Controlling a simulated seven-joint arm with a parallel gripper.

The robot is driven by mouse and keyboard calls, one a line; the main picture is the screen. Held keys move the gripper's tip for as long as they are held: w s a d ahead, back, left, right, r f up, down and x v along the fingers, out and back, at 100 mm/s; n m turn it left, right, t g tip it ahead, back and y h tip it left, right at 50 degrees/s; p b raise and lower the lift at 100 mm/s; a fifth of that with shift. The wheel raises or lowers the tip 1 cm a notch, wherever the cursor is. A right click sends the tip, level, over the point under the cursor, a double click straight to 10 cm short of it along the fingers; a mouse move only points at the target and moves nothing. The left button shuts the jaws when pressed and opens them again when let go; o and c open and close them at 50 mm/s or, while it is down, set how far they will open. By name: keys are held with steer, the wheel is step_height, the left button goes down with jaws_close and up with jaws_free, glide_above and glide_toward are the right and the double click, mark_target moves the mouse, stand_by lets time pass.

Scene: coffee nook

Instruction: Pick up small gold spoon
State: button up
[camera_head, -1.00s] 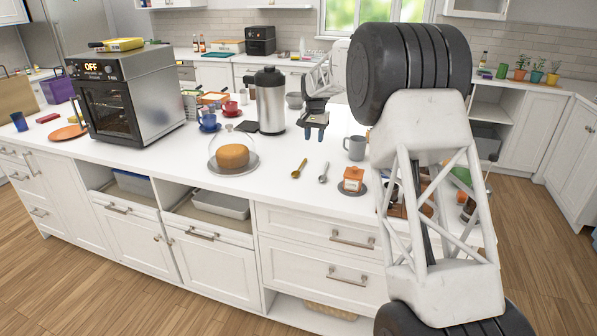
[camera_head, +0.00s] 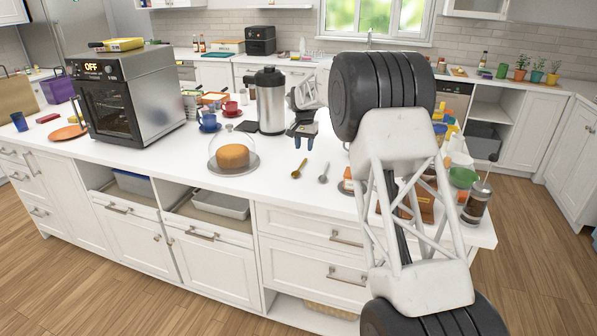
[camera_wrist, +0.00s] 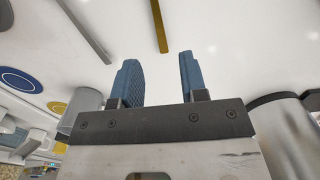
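The small gold spoon (camera_head: 299,169) lies on the white counter, left of a silver spoon (camera_head: 323,173). My gripper (camera_head: 303,146) is above the counter, a little behind the gold spoon in the head view. In the wrist view my gripper's blue fingers (camera_wrist: 157,75) are apart with nothing between them. The gold spoon (camera_wrist: 160,25) shows beyond the fingertips there, in line with the gap, and is cut off by the top edge. The silver spoon (camera_wrist: 85,30) is to its left.
A steel carafe (camera_head: 270,105) stands left of my gripper. A glass dome over a cake (camera_head: 233,156) is to the left of the spoons. An orange box (camera_head: 347,183) is to the right, partly hidden by my arm. The counter around the gold spoon is clear.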

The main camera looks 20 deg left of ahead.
mark_target(304, 162)
steer(key=shift+f, duration=0.5)
steer(key=shift+f, duration=2.65)
jaws_close()
